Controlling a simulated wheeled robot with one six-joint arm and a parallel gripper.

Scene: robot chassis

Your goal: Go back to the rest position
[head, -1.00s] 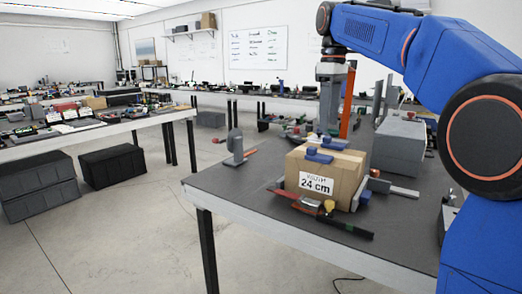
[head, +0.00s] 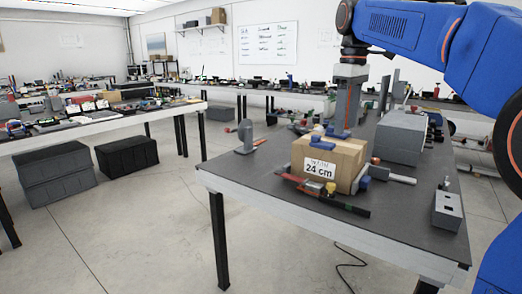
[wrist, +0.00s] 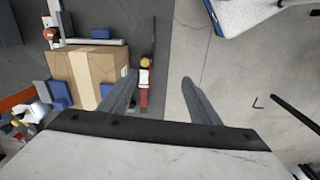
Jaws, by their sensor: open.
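My gripper shows in the wrist view (wrist: 160,92) with two grey fingers spread apart and nothing between them. They are over the table edge and bare floor. In the head view my gripper (head: 346,125) hangs down beyond the cardboard box (head: 328,164), its lower tips partly hidden by the box and blue parts. The box, labelled "24 cm", sits on the dark table (head: 270,198). In the wrist view the box (wrist: 95,70) is left of the fingers.
A red and black tool (head: 325,194) lies along the box's front. A grey block (head: 400,136) stands behind right, and a grey box with holes (head: 447,210) near the right edge. A grey clamp-like piece (head: 245,138) stands left. Open floor lies left of the table.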

